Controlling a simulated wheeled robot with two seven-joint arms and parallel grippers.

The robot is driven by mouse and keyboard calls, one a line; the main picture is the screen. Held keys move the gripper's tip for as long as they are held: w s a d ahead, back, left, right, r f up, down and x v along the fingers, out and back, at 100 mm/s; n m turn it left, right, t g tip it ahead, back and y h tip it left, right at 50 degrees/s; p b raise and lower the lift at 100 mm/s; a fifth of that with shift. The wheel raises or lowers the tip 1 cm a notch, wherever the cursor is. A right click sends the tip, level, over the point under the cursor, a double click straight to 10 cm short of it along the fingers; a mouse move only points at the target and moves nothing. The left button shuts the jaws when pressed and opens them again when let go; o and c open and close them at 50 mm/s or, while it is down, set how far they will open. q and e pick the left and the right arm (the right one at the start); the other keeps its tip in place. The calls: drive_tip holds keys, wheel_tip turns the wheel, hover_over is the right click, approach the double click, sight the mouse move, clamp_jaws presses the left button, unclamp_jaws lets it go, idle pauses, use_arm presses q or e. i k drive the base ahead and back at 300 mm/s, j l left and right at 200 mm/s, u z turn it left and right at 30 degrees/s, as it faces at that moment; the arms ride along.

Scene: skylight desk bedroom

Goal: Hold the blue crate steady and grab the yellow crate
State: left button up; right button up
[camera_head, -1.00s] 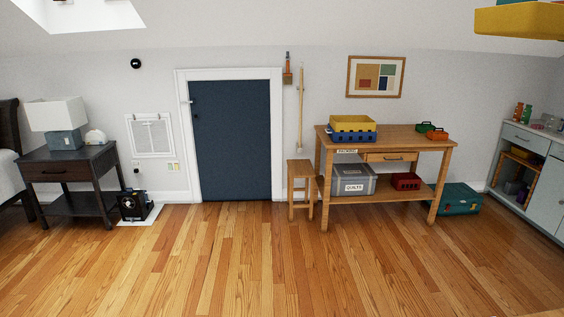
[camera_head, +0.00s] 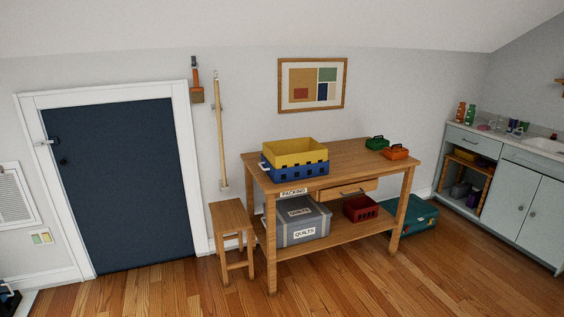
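The yellow crate (camera_head: 295,151) sits on top of the blue crate (camera_head: 297,174), at the left end of the wooden table (camera_head: 355,152). The blue crate rests on the tabletop near its front left corner, and its slotted wall shows below the yellow one. The yellow crate is open at the top and looks empty. Neither of my grippers shows in the head view, and nothing touches the crates.
A wooden stool (camera_head: 231,218) stands at the table's left. The lower shelf holds a grey quilts bin (camera_head: 297,222) and a red crate (camera_head: 360,208). Green (camera_head: 377,142) and orange (camera_head: 396,153) baskets sit at the table's right end. The floor in front is clear.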

sight(283, 154)
drive_tip(key=i+l+z, duration=0.2)
drive_tip(key=i+z, duration=0.2)
drive_tip(key=i, duration=0.55)
drive_tip(key=i+j+z, duration=0.1)
drive_tip(key=i+z, duration=0.3)
drive_tip(key=i, duration=0.55)
drive_tip(key=i+l+u, duration=0.25)
drive_tip(key=i+u, duration=0.15)
drive_tip(key=i, duration=0.3)
drive_tip(key=i+l+u, duration=0.4)
drive_tip(key=i, duration=0.25)
drive_tip(key=i+l+u, duration=0.45)
drive_tip(key=i+l, duration=0.15)
